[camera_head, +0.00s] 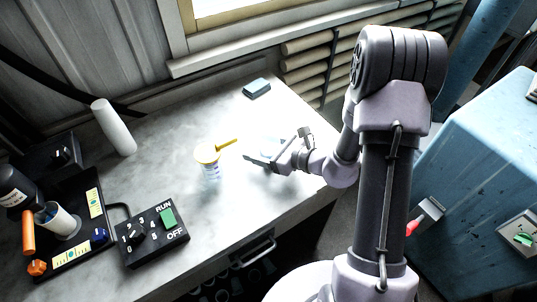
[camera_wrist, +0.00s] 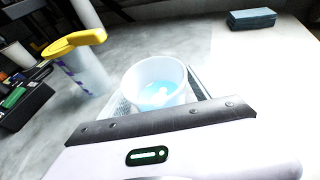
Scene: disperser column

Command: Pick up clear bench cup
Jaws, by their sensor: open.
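The clear bench cup (camera_wrist: 155,80) stands upright in the wrist view, a pale round cup with light blue content showing inside. It is just beyond the dark edge of my gripper, with a grey finger part visible on each side. My gripper (camera_head: 266,153) is low over the right part of the bench in the head view and is open. Whether the fingers touch the cup is not clear. In the head view the cup is hard to tell from the pale gripper and the bright bench.
A measuring cup with a yellow top (camera_head: 208,158) stands to the left on the bench (camera_head: 150,180). A blue-grey block (camera_head: 257,88) lies at the back. A black RUN/OFF control box (camera_head: 152,232) and a white cylinder (camera_head: 114,127) are further left.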

